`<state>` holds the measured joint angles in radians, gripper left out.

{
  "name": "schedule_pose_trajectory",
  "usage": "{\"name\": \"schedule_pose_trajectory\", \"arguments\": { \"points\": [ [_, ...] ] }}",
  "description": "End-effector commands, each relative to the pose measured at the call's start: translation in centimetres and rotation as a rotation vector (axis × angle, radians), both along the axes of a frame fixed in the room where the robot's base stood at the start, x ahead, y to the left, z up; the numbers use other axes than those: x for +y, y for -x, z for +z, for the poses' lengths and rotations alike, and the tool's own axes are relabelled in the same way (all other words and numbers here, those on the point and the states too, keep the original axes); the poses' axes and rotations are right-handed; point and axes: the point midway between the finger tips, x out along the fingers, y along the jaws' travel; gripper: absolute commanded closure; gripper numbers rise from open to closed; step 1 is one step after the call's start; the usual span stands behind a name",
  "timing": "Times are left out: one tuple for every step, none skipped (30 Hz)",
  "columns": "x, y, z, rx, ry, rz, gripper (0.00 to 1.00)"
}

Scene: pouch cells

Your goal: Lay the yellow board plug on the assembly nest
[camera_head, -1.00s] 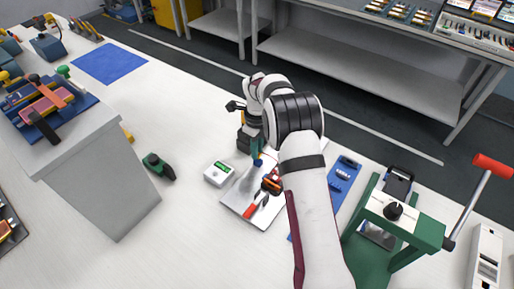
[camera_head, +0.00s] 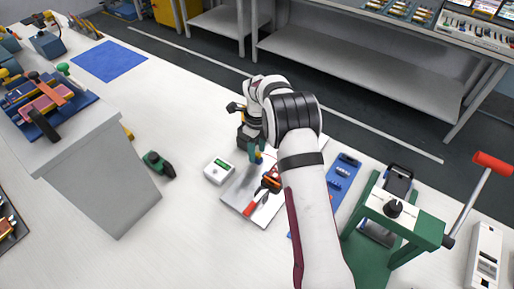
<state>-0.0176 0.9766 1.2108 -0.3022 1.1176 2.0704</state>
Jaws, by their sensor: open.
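My gripper (camera_head: 257,158) is open, pointing down low over a pale grey plate (camera_head: 238,203), with its teal fingers partly hidden by my arm. A small yellow patch shows at the fingertips; it is too small to tell whether it is the yellow board plug. A blue fixture (camera_head: 90,98) with clamps and reddish parts sits on a grey block at the left. A blue tray (camera_head: 347,161) with small blue parts lies right of my arm. I cannot tell for certain which one is the assembly nest.
A white meter with a green display (camera_head: 219,170) stands just left of the plate. Red-handled pliers (camera_head: 250,209) lie on the plate beside my arm. A green press (camera_head: 415,228) stands at the right. A green tool (camera_head: 158,164) lies left. The white table's front is clear.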

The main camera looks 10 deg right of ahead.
Motion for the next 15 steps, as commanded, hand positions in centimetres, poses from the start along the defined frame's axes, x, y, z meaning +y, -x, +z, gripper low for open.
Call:
{"name": "schedule_pose_trajectory", "arguments": {
  "points": [
    [0.0,0.0,0.2,-0.001,0.0,0.0,0.49],
    [0.0,0.0,0.4,-0.001,0.0,0.001,0.49],
    [0.0,-0.1,0.9,-0.003,0.0,0.001,0.49],
    [0.0,-0.1,1.4,-0.004,0.001,0.001,0.49],
    [0.0,-0.1,2.1,-0.005,0.001,0.001,0.49],
    [0.0,-0.1,3.1,-0.006,0.0,-0.001,0.49],
    [0.0,-0.1,4.0,-0.006,0.0,-0.001,0.49],
    [0.0,-0.1,5.0,-0.007,0.0,0.0,0.49],
    [0.0,-0.1,6.4,-0.006,0.0,-0.001,0.49],
    [0.0,-0.1,7.4,-0.006,-0.001,-0.001,0.49],
    [0.0,-0.1,8.4,-0.006,0.0,0.0,0.49],
    [0.0,-0.1,9.7,-0.007,0.0,-0.001,0.49],
    [0.0,-0.1,10.6,-0.006,0.0,0.0,0.49],
    [0.0,-0.1,11.4,-0.005,0.001,0.0,0.49],
    [0.0,-0.1,12.4,-0.006,0.0,0.0,0.49]
  ]
}}
